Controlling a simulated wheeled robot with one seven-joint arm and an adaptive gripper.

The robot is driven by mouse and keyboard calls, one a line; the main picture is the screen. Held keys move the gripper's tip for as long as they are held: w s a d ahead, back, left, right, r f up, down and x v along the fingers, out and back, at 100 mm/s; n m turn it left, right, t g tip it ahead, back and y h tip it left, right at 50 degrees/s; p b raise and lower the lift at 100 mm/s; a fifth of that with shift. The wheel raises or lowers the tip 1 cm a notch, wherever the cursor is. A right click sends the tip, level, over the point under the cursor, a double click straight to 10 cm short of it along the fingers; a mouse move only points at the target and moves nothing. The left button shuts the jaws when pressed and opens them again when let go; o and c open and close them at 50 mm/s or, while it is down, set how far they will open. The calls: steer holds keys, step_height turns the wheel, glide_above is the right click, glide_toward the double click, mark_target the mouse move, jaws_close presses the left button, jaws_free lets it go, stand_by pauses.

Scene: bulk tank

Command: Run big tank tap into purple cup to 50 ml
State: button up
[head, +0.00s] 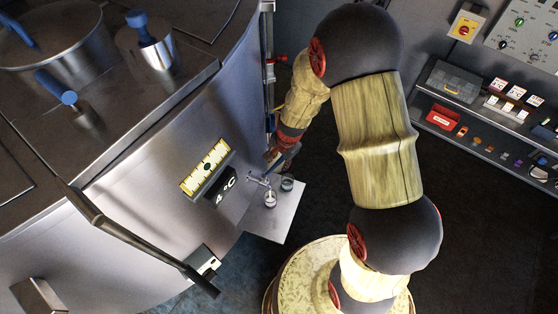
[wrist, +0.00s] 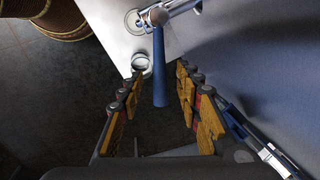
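The big steel tank (head: 150,215) fills the left of the head view. Its tap (head: 258,180) sticks out low on the wall, above a small pale shelf (head: 278,222). A small pale cup (head: 270,199), maybe purplish, stands at the tap; its level cannot be read. In the wrist view the tap (wrist: 182,8) has a blue lever handle (wrist: 160,85). My gripper (wrist: 159,72) is open, with the handle between its fingers and gaps on both sides. My gripper also shows beside the tap in the head view (head: 278,158), partly hidden.
A second, darker cup (head: 287,184) stands on the shelf near the first. Two cup rims show in the wrist view, one (wrist: 140,63) near the left fingertip. A bench (head: 490,110) with coloured items is at right. Dark floor lies between.

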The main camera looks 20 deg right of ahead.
steer(key=shift+c, duration=0.5)
steer(key=c, duration=0.8)
jaws_close()
